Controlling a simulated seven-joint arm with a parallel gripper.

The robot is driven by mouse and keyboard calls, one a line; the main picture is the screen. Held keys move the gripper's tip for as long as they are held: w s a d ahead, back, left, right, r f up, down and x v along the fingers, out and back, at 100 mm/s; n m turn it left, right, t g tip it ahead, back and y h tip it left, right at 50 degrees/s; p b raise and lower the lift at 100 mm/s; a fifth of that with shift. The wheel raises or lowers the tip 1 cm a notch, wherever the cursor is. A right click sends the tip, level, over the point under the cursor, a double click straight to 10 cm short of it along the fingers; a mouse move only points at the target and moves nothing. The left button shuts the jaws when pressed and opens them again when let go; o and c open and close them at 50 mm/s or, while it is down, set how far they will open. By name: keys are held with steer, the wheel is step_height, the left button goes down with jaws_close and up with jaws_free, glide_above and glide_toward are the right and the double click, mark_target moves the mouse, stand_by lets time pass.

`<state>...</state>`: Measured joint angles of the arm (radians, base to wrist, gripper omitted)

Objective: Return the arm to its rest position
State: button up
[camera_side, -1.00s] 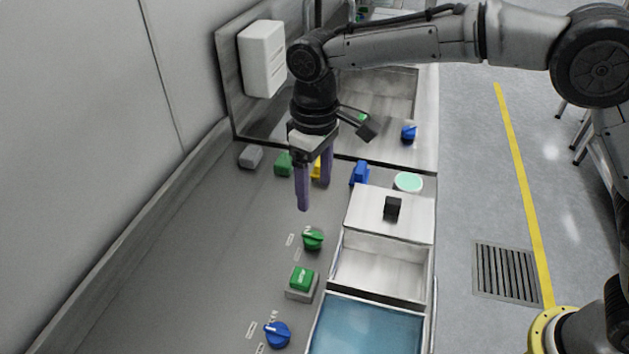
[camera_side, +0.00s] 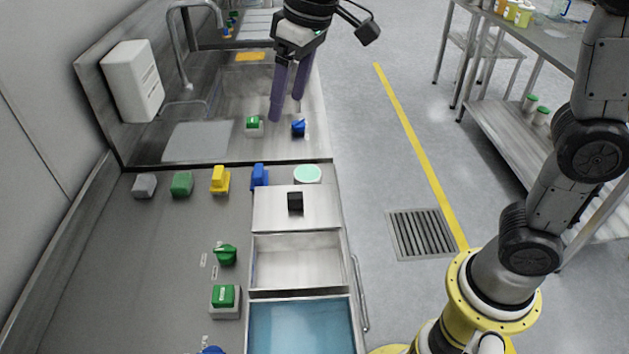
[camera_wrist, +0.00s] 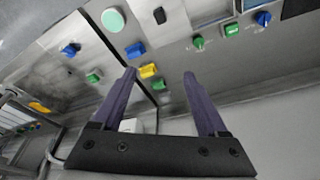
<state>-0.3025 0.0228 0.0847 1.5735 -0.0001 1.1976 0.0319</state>
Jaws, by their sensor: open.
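My gripper (camera_side: 288,95) is open and empty, with two purple fingers pointing down. In the side view it hangs high over the far part of the steel counter, above the sink area. In the wrist view its fingers (camera_wrist: 158,80) are spread apart with nothing between them. The far green button (camera_side: 254,124) and far blue knob (camera_side: 298,128) appear just below the fingertips in the side view. My fingers look clear of both.
The near panel holds a green knob (camera_side: 225,254), a green button (camera_side: 224,297), and grey, green, yellow (camera_side: 219,180) and blue blocks. A lidded steel box (camera_side: 297,222) and blue-filled basin (camera_side: 300,327) stand beside it. A faucet (camera_side: 185,60) rises behind.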

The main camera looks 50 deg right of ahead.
steer(key=s+d+r+m+t, duration=0.1)
steer(key=s+d+m+t, duration=0.1)
steer(key=s+d, duration=0.9)
steer(key=s+d+f+m, duration=0.1)
steer(key=s+f, duration=0.7)
steer(key=s, duration=0.3)
steer(key=shift+f+t+h, duration=0.4)
